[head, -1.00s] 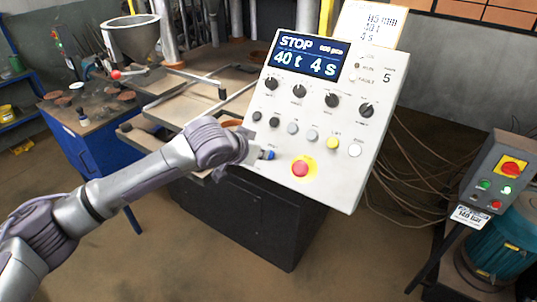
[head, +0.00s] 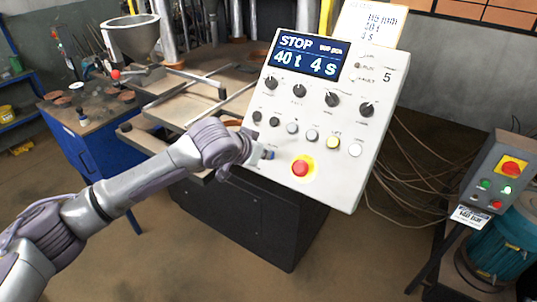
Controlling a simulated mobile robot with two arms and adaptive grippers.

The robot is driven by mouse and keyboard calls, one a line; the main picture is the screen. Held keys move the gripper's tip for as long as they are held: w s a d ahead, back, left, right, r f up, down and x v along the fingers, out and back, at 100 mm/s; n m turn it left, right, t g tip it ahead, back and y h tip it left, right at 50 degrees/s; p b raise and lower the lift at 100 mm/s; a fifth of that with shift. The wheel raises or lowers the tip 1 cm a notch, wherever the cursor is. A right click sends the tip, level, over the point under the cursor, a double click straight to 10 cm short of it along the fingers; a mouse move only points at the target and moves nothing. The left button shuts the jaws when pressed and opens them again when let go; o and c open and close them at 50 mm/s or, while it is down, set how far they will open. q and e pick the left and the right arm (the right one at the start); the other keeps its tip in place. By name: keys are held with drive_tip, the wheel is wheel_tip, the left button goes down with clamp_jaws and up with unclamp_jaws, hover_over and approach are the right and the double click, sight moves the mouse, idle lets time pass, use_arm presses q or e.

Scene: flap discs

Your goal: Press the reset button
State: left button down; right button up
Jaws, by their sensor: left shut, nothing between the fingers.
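A white control panel (head: 325,185) stands tilted in the middle of the head view. Its screen (head: 308,58) reads "STOP", "40 t" and "4 s". A blue button (head: 269,155) shows at the lower left of the panel, partly hidden behind my left gripper; its label cannot be read. My left gripper (head: 258,156) is shut and empty, with its tips at or very close to the blue button; I cannot tell whether they touch. A red mushroom button (head: 300,167) on a yellow disc lies just right of it. My right gripper is not in view.
Black knobs (head: 332,100) and a row of small buttons (head: 312,136) sit above the red button. A grey box (head: 496,180) with a red switch and lit green button stands at the right. A blue bench (head: 93,165) with a hopper is at the left.

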use_arm(q)
drive_tip(key=shift+w+d+f, duration=0.15)
drive_tip(key=shift+w+f, duration=0.1)
drive_tip(key=shift+f, duration=0.05)
drive_tip(key=shift+p, duration=0.3)
idle(0.8)
drive_tip(key=shift+s+r+p, duration=0.2)
drive_tip(key=shift+r+p, duration=0.2)
drive_tip(key=shift+p, duration=0.2)
drive_tip(key=p+v, duration=0.6)
drive_tip(key=v, duration=0.1)
drive_tip(key=shift+a, duration=0.25)
drive_tip(key=shift+f, duration=0.2)
drive_tip(key=shift+s+d, duration=0.1)
